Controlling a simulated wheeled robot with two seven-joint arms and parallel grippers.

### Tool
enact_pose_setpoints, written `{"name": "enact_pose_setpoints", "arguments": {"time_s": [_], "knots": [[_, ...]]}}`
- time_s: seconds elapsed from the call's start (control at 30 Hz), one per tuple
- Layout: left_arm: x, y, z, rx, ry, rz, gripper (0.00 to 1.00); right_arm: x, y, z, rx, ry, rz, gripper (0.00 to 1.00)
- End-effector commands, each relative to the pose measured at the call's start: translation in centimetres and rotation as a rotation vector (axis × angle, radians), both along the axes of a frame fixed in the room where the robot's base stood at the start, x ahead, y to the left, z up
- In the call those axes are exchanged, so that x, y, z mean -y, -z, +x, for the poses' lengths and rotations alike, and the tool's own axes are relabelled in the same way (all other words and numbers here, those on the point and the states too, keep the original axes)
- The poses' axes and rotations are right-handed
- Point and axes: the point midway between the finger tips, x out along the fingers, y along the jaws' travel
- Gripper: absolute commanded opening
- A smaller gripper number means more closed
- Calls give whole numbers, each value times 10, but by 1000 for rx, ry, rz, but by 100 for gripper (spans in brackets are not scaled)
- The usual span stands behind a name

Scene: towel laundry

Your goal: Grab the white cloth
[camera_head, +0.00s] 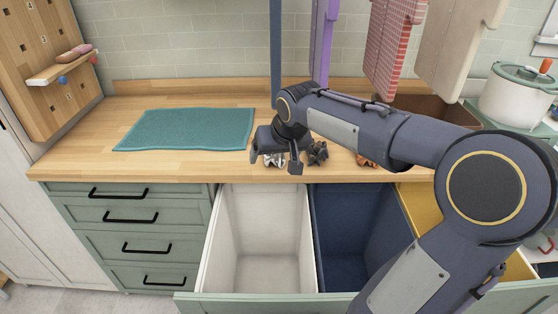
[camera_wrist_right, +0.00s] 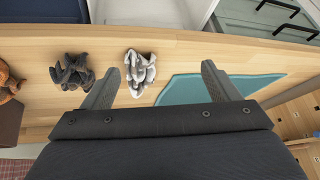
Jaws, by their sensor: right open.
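The white cloth (camera_head: 274,160) is a small crumpled heap on the wooden counter, partly hidden behind my right gripper in the head view. In the right wrist view the white cloth (camera_wrist_right: 140,72) lies beyond the fingertips, closer to the left finger. My right gripper (camera_head: 276,162) is open and empty, pointing down at the counter around where the cloth lies. Its spread fingers also show in the right wrist view (camera_wrist_right: 159,78). I see no contact with the cloth. My left gripper is not in view.
A dark grey cloth (camera_head: 317,152) and an orange-brown cloth (camera_head: 367,161) lie to the right on the counter. A flat teal towel (camera_head: 188,129) lies left. An open drawer below holds a white bin (camera_head: 256,230), a navy bin (camera_head: 352,225) and a yellow bin (camera_head: 420,205).

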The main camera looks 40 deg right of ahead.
Motion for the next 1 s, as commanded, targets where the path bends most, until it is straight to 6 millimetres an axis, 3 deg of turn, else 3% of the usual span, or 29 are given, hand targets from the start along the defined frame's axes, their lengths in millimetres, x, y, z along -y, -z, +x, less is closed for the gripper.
{"name": "enact_pose_setpoints", "arguments": {"time_s": [0.03,0.1,0.2,0.57,0.8,1.0], "knots": [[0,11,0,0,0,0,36,17,12,21,-6,30,-32,82],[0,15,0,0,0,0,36,36,16,42,-4,65,-70,82],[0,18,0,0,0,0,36,52,19,59,-1,96,-104,82],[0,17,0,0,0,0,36,70,47,82,0,110,-120,82],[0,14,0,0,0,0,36,80,76,98,-2,108,-119,82],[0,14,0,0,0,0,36,83,83,103,1,108,-120,82]]}}
